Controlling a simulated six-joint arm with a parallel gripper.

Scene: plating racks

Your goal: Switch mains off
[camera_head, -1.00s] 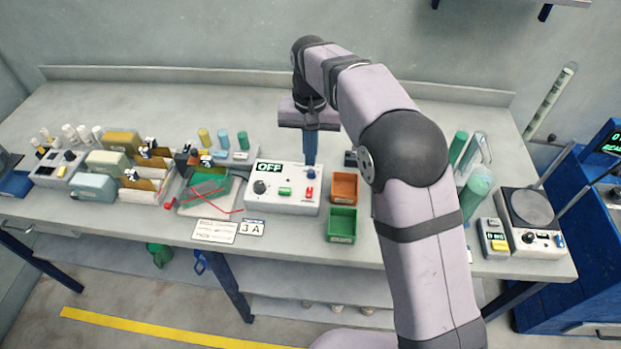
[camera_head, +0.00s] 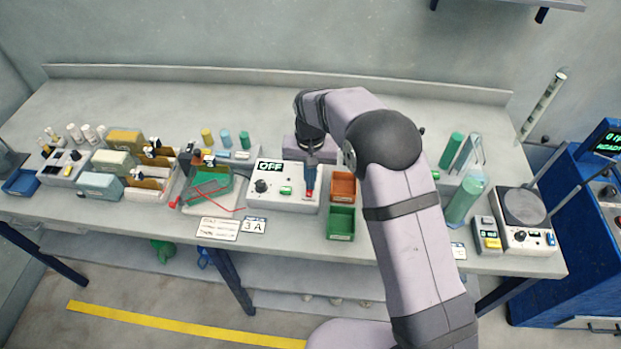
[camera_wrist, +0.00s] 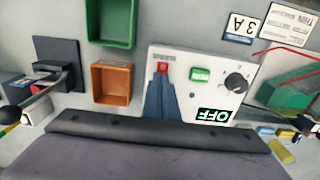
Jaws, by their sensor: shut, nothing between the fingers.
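A white control box (camera_head: 283,203) stands on the bench, with a dark display (camera_head: 270,167) reading OFF. On its top are a black knob (camera_head: 261,186), a green button (camera_head: 286,190) and a red mains switch (camera_wrist: 162,68). In the wrist view the box shows upside down, with the red switch just past my blue fingertips. My gripper (camera_wrist: 161,82) is shut and empty, pointing down at the switch. The fingers partly cover the switch in the head view. I cannot tell whether the tips touch it.
An orange bin (camera_head: 343,184) and a green bin (camera_head: 341,223) stand close to the box's right side. A green board with red wires (camera_head: 208,190) lies to its left. Label cards (camera_head: 217,229) lie in front.

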